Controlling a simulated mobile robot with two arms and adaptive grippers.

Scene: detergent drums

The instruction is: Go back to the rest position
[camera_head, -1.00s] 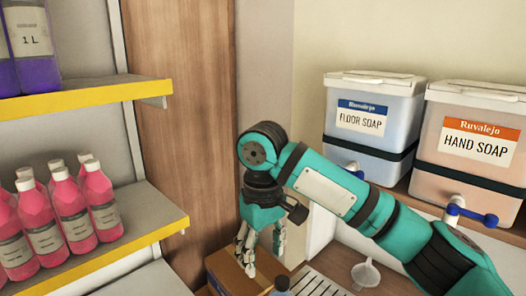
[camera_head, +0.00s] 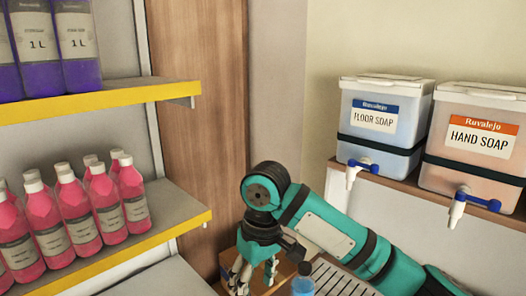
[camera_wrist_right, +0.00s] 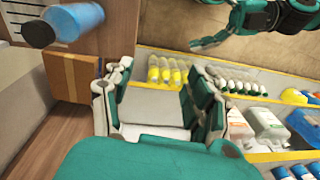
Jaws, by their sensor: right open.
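My right arm comes in from the right in the head view, and its right gripper (camera_head: 254,280) points down near the bottom edge. In the right wrist view the two fingers of this gripper (camera_wrist_right: 158,98) stand wide apart with nothing between them. A blue bottle (camera_head: 303,287) is beside the right gripper in the head view; it also shows at the upper left of the wrist view (camera_wrist_right: 78,22), apart from the fingers. My left gripper (camera_wrist_right: 208,42) shows small at the top of the wrist view; its opening is unclear.
A floor soap drum (camera_head: 385,112) and a hand soap drum (camera_head: 475,140) with taps stand on a ledge at right. Yellow-edged shelves (camera_head: 110,97) at left hold pink and purple bottles. A cardboard box (camera_wrist_right: 73,78) sits near the blue bottle.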

